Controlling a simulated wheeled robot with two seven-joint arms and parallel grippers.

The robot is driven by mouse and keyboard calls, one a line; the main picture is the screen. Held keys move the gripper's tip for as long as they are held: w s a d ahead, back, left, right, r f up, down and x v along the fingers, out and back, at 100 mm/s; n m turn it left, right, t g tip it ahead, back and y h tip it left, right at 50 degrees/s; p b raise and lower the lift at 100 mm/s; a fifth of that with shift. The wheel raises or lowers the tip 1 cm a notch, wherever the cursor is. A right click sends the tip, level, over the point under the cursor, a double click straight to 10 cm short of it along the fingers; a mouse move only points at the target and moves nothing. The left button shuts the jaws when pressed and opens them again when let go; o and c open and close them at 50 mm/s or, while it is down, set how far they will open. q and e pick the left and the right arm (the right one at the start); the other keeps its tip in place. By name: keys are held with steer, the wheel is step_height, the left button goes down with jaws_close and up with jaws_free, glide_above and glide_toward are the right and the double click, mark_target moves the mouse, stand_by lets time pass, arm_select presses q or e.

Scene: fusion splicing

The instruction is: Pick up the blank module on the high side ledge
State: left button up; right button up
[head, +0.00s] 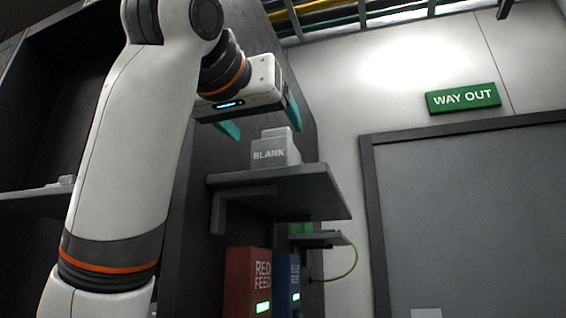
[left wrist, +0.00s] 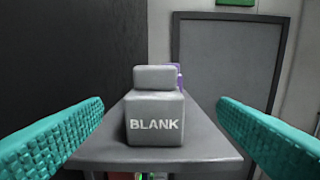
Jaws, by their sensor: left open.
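The blank module (head: 276,152) is a grey block with a smaller block on top and the word BLANK on its front. It stands upright on the high side ledge (head: 325,195), a dark grey bracketed shelf. In the left wrist view the module (left wrist: 155,118) is centred between the teal fingers, some way ahead of them. My left gripper (head: 262,118) is open and empty, with its fingers spread above and to either side of the module in the head view. A small purple thing (left wrist: 177,72) shows partly behind the module. My right gripper is not in view.
A dark cabinet wall stands beside the ledge. A grey door (head: 470,215) is at the right.

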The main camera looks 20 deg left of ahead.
mark_target(270, 142)
arm_select(q)
steer(key=w, duration=0.3)
steer(key=shift+w+f, duration=0.1)
steer(key=shift+w, duration=0.05)
steer(key=shift+w+a+f+p, duration=0.15)
steer(key=shift+w+p, duration=0.45)
steer(key=shift+w, duration=0.5)
steer(key=w, duration=0.1)
steer(key=w+p, duration=0.1)
steer(key=w, duration=0.1)
steer(key=shift+w+a+f, duration=0.1)
steer(key=shift+w+f, duration=0.1)
steer(key=shift+w, duration=0.2)
steer(key=shift+s, duration=0.2)
steer(key=shift+c, duration=1.3)
steer(key=c, duration=0.9)
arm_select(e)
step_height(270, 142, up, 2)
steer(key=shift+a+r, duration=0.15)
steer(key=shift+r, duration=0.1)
arm_select(q)
steer(key=shift+o, duration=0.2)
